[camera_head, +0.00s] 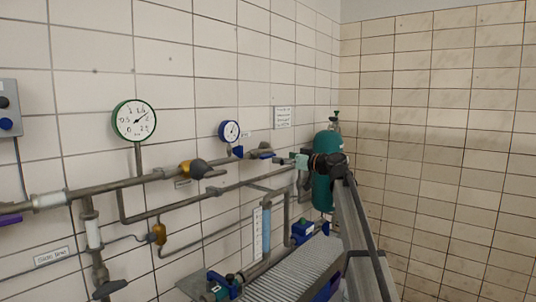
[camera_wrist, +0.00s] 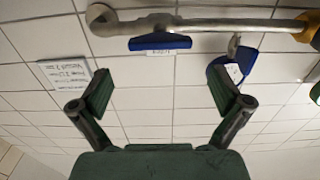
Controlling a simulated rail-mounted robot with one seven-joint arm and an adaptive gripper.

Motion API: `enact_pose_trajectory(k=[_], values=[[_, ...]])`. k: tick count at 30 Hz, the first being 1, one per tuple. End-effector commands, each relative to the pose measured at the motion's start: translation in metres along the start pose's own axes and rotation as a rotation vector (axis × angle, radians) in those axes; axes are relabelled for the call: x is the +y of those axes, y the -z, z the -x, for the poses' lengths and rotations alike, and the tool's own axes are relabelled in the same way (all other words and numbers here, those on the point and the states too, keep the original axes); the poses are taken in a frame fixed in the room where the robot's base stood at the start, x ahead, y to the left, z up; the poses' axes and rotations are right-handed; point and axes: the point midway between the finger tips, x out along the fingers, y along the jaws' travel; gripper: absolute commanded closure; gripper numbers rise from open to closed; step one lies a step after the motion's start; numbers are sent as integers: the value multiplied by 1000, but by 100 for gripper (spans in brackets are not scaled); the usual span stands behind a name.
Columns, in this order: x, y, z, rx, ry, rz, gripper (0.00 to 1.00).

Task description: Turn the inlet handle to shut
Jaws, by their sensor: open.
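A blue lever handle (camera_wrist: 161,41) lies roughly parallel to the grey pipe in the wrist view. A small label (camera_wrist: 168,53) beside it is partly covered and hard to read; I take this to be the inlet handle. In the head view the blue handle (camera_head: 265,153) is on the upper pipe, right of the blue gauge. My gripper (camera_wrist: 162,80) is open and empty, fingers spread on either side of the handle's line. The handle lies beyond the fingertips, apart from them. My gripper (camera_head: 285,161) also shows small in the head view, right of the handle.
A blue-rimmed gauge (camera_wrist: 228,74) is close behind one finger in the wrist view. A wall sign (camera_wrist: 66,81) is at the other side. The head view shows a green-rimmed gauge (camera_head: 134,120), a yellow valve (camera_head: 188,169) and a teal cylinder (camera_head: 322,190) behind my arm.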

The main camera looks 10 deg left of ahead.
Motion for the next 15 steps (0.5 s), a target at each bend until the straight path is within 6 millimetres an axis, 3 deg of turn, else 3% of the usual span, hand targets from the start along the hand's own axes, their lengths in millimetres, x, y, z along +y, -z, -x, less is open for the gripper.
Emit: enact_pose_trajectory(k=[1,6,15], values=[[1,3,-13,-1,3,0,0],[1,3,-44,-1,2,1,0],[0,1,-73,-1,1,0,0]])
